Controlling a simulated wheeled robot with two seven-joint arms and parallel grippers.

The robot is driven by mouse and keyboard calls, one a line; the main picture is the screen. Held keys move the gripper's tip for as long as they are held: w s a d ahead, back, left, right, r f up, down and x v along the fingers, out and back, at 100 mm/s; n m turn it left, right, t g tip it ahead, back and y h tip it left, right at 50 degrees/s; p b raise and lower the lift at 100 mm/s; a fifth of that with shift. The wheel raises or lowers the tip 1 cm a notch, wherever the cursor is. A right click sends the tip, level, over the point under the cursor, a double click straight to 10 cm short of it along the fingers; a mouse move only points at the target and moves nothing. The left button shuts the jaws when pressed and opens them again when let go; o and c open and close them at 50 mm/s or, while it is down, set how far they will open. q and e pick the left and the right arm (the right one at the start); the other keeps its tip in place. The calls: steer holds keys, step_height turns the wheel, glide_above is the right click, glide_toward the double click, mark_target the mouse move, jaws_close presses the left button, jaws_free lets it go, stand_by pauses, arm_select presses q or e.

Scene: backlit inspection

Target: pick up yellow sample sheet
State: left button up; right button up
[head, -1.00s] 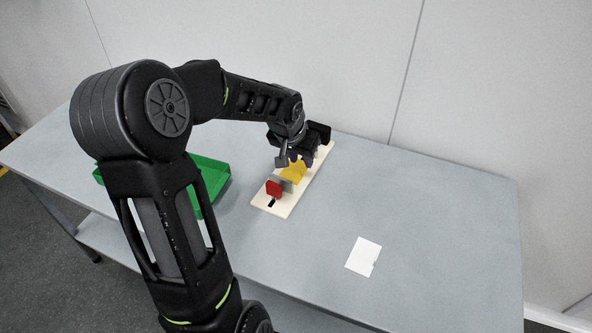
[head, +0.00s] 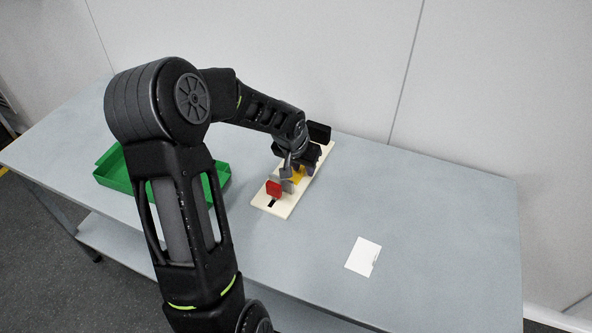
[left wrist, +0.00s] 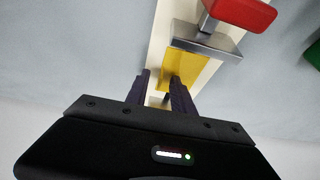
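In the left wrist view the yellow sheet (left wrist: 187,66) shows beyond my fingertips. My left gripper (head: 303,167) is over the rack at the sheet and hides part of it. In the left wrist view my left gripper (left wrist: 160,80) has its two dark fingers apart, with a gap between them. The right finger overlaps the sheet's near part; I cannot tell whether it touches. My right gripper is out of view.
A black block (head: 319,132) is at the rack's far end. A green tray (head: 117,182) lies left, and a white card (head: 363,256) lies right. The table's right side is mostly clear.

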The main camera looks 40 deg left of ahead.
arm_select(q)
steer(key=shift+c, duration=0.2)
jaws_close()
stand_by(0.4)
